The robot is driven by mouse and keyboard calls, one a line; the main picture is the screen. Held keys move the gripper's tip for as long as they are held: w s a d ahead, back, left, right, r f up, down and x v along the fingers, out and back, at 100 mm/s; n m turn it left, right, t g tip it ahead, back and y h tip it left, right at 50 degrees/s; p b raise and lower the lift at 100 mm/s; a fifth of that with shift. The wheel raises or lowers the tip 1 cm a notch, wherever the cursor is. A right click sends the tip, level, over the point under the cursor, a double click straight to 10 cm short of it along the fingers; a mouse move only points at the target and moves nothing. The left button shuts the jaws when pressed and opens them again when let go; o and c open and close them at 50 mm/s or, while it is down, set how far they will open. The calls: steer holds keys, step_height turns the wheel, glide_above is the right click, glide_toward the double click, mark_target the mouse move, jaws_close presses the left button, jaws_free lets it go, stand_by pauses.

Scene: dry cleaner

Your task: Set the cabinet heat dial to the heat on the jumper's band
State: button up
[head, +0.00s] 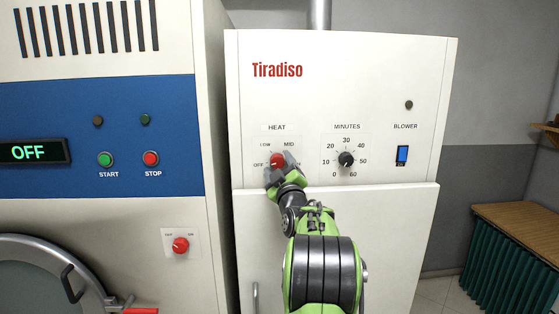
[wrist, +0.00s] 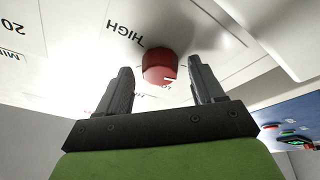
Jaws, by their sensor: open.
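The red heat dial (head: 277,160) is on the white cabinet (head: 345,110) marked Tiradiso. OFF, LOW and MID show around it in the head view. In the wrist view the red dial (wrist: 159,66) sits between my two open fingers, with HIGH readable at its upper left. My gripper (head: 282,166) is at the dial and partly covers it; its fingers (wrist: 164,82) hold nothing. I cannot tell whether they touch the dial. A pale mark shows on the dial's lower edge, but its setting is unclear. No jumper or band is in view.
Right of the heat dial are the black minutes dial (head: 346,160) and the blue blower switch (head: 402,154). The machine at left (head: 100,220) has a display (head: 34,152) reading OFF and its own red knob (head: 180,245). A wooden-topped counter (head: 520,222) stands at right.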

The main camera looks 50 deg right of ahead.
steer(key=shift+c, duration=0.9)
steer(key=shift+f, duration=0.1)
steer(key=c, duration=0.9)
steer(key=shift+o, duration=0.2)
